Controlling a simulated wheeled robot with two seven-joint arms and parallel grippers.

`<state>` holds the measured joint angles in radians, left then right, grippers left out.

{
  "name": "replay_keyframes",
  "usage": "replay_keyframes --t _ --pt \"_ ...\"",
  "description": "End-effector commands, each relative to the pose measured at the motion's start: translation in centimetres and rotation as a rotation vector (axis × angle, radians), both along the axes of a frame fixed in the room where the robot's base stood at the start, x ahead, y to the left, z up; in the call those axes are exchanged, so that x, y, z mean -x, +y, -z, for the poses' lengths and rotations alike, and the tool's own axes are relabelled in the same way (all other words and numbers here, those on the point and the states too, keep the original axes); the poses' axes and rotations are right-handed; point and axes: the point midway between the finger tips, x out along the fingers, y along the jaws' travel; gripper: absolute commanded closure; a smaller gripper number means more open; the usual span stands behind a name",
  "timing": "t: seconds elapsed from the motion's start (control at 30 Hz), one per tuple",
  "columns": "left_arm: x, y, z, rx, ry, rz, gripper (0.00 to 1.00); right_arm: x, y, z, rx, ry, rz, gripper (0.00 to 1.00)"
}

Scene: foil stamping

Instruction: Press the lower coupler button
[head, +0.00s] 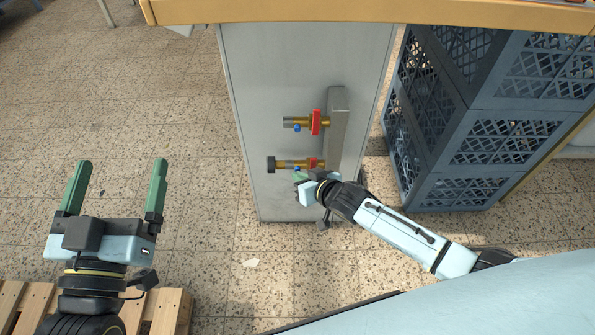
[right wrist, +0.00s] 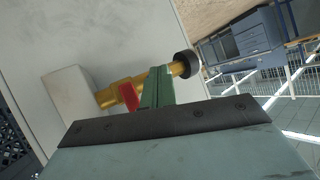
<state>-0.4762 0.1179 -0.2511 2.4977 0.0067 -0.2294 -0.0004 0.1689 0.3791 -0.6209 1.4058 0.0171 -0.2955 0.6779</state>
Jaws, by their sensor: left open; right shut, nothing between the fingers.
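The lower coupler (head: 288,164) is a brass fitting with a dark end and a red part, fixed to a grey block on the cabinet side. A bit of its blue button (head: 297,170) shows at the green fingertips of my right gripper (head: 299,176). In the right wrist view, the shut fingers (right wrist: 157,88) overlap the brass lower coupler (right wrist: 122,91) between its red part and black end (right wrist: 187,64). The button is hidden there, and I cannot tell whether the tips touch it. My left gripper (head: 113,187) is open and empty, far left of the couplers.
The upper coupler (head: 299,122), with its own blue button (head: 297,128) and red lever (head: 316,121), sits just above. Blue crates (head: 472,150) stand to the right. A wooden pallet (head: 168,312) lies at bottom left. A tabletop edge (head: 350,12) overhangs the cabinet (head: 262,85).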

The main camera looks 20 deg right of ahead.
Motion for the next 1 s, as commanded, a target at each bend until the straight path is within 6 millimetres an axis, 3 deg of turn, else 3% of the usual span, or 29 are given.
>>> replay_keyframes --t 0.67,1.0 --pt "0.0 -0.1 -0.1 -0.001 -0.002 0.003 0.1 -0.1 -0.1 -0.1 0.0 -0.002 0.001 1.0" --pt "0.0 0.0 -1.2 0.0 -0.001 0.001 0.1 1.3 0.4 -0.2 -0.002 0.0 0.001 1.0"
